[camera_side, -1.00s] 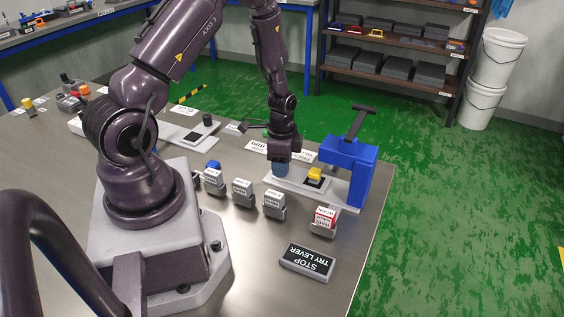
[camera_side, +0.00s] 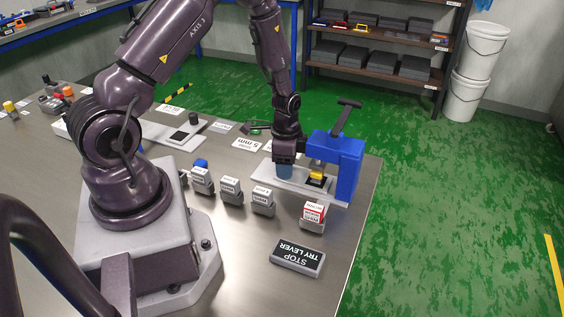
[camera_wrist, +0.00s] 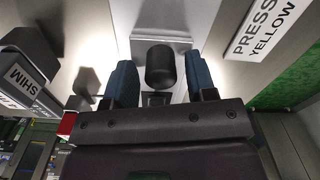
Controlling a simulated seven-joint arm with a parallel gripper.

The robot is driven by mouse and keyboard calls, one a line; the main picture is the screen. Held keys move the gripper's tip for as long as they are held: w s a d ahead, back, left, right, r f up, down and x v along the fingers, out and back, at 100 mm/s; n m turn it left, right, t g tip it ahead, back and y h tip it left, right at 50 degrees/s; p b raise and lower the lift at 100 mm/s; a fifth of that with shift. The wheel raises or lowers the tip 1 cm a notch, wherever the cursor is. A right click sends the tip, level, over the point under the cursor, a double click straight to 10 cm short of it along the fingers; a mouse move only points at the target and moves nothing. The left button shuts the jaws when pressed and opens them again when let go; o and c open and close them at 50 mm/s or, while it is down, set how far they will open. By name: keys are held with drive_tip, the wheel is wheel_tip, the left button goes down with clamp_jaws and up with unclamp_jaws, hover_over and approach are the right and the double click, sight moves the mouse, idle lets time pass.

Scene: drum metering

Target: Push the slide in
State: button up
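The press (camera_side: 338,160) is a blue frame with a dark T-shaped lever (camera_side: 345,117), standing on a light grey base (camera_side: 262,184). A yellow block (camera_side: 316,175) sits on a black pad at the press opening, partly under its head. My gripper (camera_side: 285,172) points down over the left part of the base, left of the yellow block. In the wrist view its two blue fingers (camera_wrist: 154,85) stand apart. A black cylindrical knob (camera_wrist: 161,66) shows between them, with narrow gaps on both sides. The side view hides the knob behind the fingers.
Several grey blocks with labels (camera_side: 231,190) stand in a row in front of the base. Another light plate with a dark knob (camera_side: 195,122) lies to the left.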

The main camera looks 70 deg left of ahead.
drive_tip(key=shift+s+a, duration=0.1)
drive_tip(key=shift+s, duration=0.05)
drive_tip(key=shift+r, duration=0.1)
wheel_tip(320, 180, up, 13)
idle(0.5)
drive_tip(key=s+d+r+n+t, duration=0.2)
drive_tip(key=s+d+r, duration=0.4)
drive_tip(key=r, duration=0.4)
drive_tip(key=s+d+r+n+t, duration=0.3)
drive_tip(key=s+d+r, duration=0.3)
drive_tip(key=d+r, duration=0.2)
drive_tip(key=shift+s+d+r+n+t, duration=0.15)
drive_tip(key=shift+s+r+n+t, duration=0.25)
drive_tip(key=shift+r, duration=0.5)
